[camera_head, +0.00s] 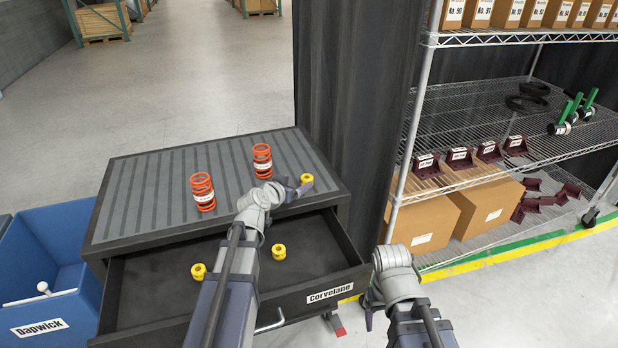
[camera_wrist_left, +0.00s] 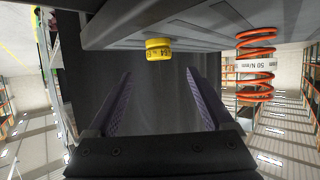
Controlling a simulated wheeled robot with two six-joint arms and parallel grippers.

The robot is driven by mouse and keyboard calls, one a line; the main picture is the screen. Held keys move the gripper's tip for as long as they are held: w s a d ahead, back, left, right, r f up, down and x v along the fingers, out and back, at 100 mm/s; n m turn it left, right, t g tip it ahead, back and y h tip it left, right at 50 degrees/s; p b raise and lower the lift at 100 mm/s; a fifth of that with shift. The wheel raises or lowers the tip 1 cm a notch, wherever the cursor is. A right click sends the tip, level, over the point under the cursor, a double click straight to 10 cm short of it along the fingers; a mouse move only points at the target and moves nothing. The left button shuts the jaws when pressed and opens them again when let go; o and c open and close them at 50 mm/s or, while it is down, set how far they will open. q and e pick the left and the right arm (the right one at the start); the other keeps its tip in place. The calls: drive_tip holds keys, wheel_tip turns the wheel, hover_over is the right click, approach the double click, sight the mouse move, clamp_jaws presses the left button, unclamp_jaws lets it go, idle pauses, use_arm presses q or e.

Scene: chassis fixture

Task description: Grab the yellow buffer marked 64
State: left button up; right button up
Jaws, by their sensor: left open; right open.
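A yellow buffer (camera_head: 306,179) stands on the right end of the cabinet top, by my left gripper. In the left wrist view this yellow buffer (camera_wrist_left: 158,50) appears inverted, with a label that seems to read 64. It is ahead of the open, empty purple fingers of my left gripper (camera_wrist_left: 159,100), roughly centred between them and apart from them. In the head view my left gripper (camera_head: 293,190) is over the cabinet top's right part. Two more yellow buffers (camera_head: 279,252) (camera_head: 198,271) are in the open drawer, their marks unreadable. My right gripper (camera_head: 370,309) is low beside the drawer, mostly hidden by its wrist.
Two orange springs (camera_head: 202,191) (camera_head: 262,160) stand on the cabinet top (camera_head: 150,190); one also shows in the wrist view (camera_wrist_left: 255,65). The drawer (camera_head: 140,290) is pulled out below. A blue bin (camera_head: 45,245) is at left, a wire shelf (camera_head: 470,120) at right.

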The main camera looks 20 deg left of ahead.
sight(304, 182)
use_arm(q)
drive_tip(key=shift+b+x, duration=0.55)
drive_tip(key=shift+x, duration=0.75)
drive_tip(key=w+f+b, duration=0.3)
drive_tip(key=shift+w+d, duration=0.35)
drive_tip(key=shift+w, duration=0.25)
drive_tip(key=shift+d, duration=0.1)
drive_tip(key=shift+c, duration=0.3)
clamp_jaws()
